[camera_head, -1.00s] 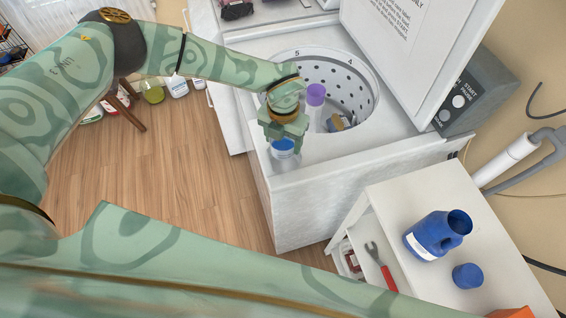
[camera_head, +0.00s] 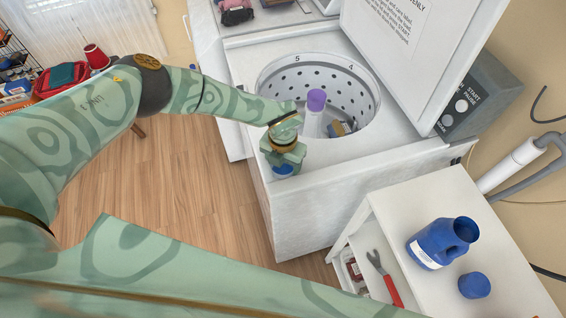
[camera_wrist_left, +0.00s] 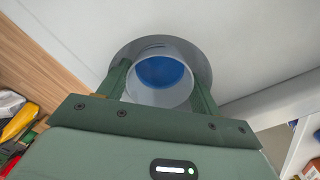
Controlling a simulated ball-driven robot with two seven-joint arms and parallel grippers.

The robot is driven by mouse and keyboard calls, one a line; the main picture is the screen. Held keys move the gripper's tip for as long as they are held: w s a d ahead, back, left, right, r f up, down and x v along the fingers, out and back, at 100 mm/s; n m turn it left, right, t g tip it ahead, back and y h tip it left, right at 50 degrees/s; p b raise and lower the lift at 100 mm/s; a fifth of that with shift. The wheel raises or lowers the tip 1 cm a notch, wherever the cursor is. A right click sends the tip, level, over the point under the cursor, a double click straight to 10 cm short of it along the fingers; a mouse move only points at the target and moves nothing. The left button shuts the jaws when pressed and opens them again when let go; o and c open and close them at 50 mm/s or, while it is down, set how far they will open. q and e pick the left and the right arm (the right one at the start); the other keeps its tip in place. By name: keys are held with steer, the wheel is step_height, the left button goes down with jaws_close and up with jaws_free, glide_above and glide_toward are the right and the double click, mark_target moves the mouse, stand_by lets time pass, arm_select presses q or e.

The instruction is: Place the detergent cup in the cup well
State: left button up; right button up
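The detergent cup (camera_head: 284,170) is a clear cup with blue liquid, partly hidden under my left gripper (camera_head: 285,163) at the washer's front left top edge. In the left wrist view the cup (camera_wrist_left: 160,82) is between the two fingers of my left gripper (camera_wrist_left: 160,95), which look pressed against its sides. The cup well (camera_wrist_left: 202,66) shows there as a grey round recess around the cup's outline. I cannot tell whether the cup's base touches the well's bottom. My right gripper is not in view.
The open washer (camera_head: 345,180) has a drum with a purple-topped post (camera_head: 316,100); its lid (camera_head: 420,50) stands raised. A white side table (camera_head: 400,215) holds a blue detergent bottle (camera_head: 440,245) and blue cap (camera_head: 474,286). A red-handled tool (camera_head: 390,289) lies lower.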

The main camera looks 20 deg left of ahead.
mark_target(283, 173)
arm_select(q)
steer(key=shift+o, duration=0.4)
steer(key=shift+w+r, duration=0.1)
steer(key=shift+r, duration=0.4)
step_height(283, 173, up, 11)
steer(key=p, duration=0.2)
steer(key=shift+r, duration=0.2)
steer(key=shift+d, duration=0.1)
